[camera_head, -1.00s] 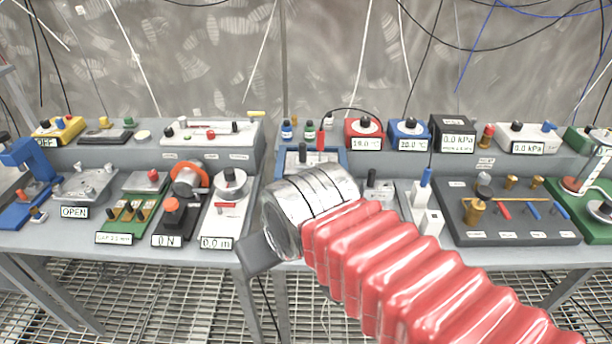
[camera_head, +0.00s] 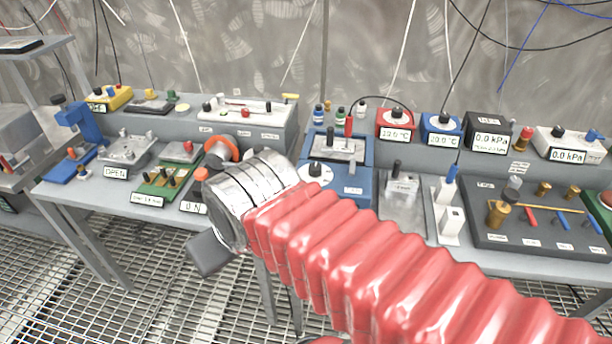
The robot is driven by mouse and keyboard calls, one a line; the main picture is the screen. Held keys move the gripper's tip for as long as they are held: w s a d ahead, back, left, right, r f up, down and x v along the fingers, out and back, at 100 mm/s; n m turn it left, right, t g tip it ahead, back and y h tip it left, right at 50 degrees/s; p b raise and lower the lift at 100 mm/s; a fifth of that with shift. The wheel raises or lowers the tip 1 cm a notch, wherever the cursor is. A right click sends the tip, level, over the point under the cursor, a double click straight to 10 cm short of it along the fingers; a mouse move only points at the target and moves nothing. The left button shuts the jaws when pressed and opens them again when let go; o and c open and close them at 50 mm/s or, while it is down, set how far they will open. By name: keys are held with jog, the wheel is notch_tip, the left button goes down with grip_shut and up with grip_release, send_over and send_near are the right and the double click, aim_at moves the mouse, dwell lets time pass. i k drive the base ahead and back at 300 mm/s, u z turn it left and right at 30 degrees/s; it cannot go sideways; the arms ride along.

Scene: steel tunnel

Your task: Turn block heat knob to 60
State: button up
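No readable label names the block heat knob, so I cannot tell for sure which knob it is. A blue device (camera_head: 360,190) in the middle of the bench has a black knob (camera_head: 315,170) on a white dial. Behind it a red box (camera_head: 394,133) with a dial knob reads about 10.0 °C. Beside that, a blue box (camera_head: 441,137) with a knob reads about 20.0 °C. My gripper (camera_head: 208,254) is a dark grey part beyond the silver wrist, in front of the bench edge, left of the blue device and apart from these knobs. Its fingers are not clear.
The bench left of centre holds a green board (camera_head: 165,182), a silver plate labelled OPEN (camera_head: 130,150) and a blue press (camera_head: 80,130). A dark valve panel (camera_head: 540,220) lies at right. My red sleeved arm covers the front centre. Grating floor lies below.

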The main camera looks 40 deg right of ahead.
aim_at(315, 170)
jog(key=u, duration=0.4)
jog(key=k, duration=1.2)
jog(key=z, duration=1.15)
jog(key=i, duration=1)
jog(key=z, duration=0.05)
